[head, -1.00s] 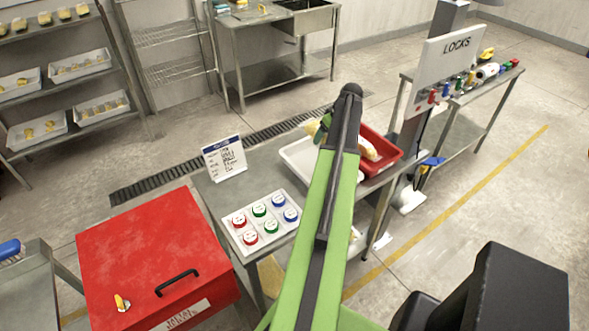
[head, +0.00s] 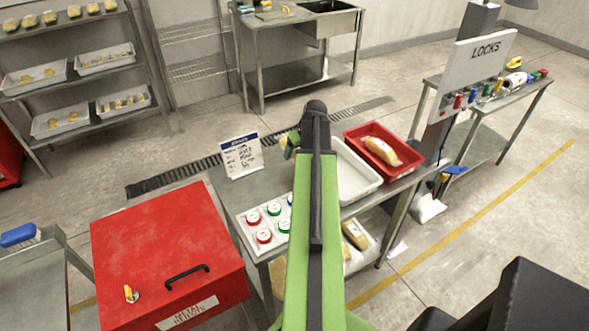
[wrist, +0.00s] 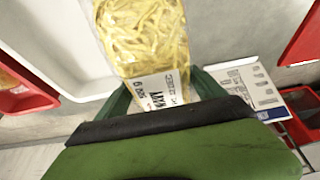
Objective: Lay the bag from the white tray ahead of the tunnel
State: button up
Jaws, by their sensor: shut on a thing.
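My gripper (wrist: 163,92) is shut on a clear bag of yellow strips with a printed white label (wrist: 148,40), seen in the wrist view between the green fingers. In the head view, my arm hides most of the gripper and the bag; only a small green part of the gripper (head: 290,143) shows, left of the white tray. The white tray (head: 371,190) stands on the steel table, and the visible part of its floor is empty. No tunnel can be made out.
A red tray (head: 358,130) holding another bag (head: 381,150) sits right of the white tray. A sign (head: 242,157) and a panel of coloured buttons (head: 250,233) stand on the table's left part. A red box (head: 165,250) is at front left.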

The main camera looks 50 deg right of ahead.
jog(key=b, duration=0.3)
send_near(280, 166)
jog(key=shift+w+d+f, duration=0.5)
jog(key=shift+w+f, duration=0.3)
jog(key=shift+w, duration=0.3)
notch_tip(280, 166, down, 4)
jog(key=b, duration=0.4)
jog(key=shift+f+b, duration=0.1)
jog(key=shift+b, duration=0.2)
jog(key=o, duration=1.7)
jog(key=shift+o, duration=0.2)
